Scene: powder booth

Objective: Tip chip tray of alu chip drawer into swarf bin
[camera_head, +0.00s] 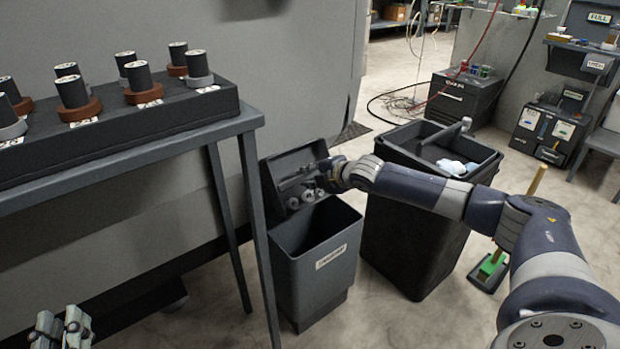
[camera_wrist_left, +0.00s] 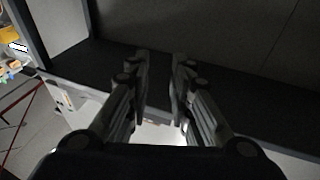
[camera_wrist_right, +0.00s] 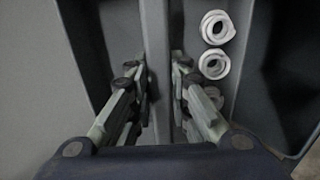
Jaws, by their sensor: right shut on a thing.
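The chip tray (camera_head: 280,172), a dark grey shallow box, is steeply tilted above the back edge of the swarf bin (camera_head: 313,280), its open side facing my head camera. Several pale ring-shaped chips show in its lower part, and in the right wrist view the chips (camera_wrist_right: 214,66) lie right of a central rib (camera_wrist_right: 158,70). My right gripper (camera_head: 322,173) is shut on that rib. The bin is a dark grey open box with a white label; its visible inside looks dark and empty, its floor hidden. My left gripper (camera_head: 62,328) is open and empty at the lower left.
A dark bench (camera_head: 110,150) with several black cylinders on brown and grey rings stands left; its leg is close to the bin. A larger black bin (camera_head: 415,235) with whitish contents stands right of the swarf bin. A green brush (camera_head: 492,265) stands behind my right arm.

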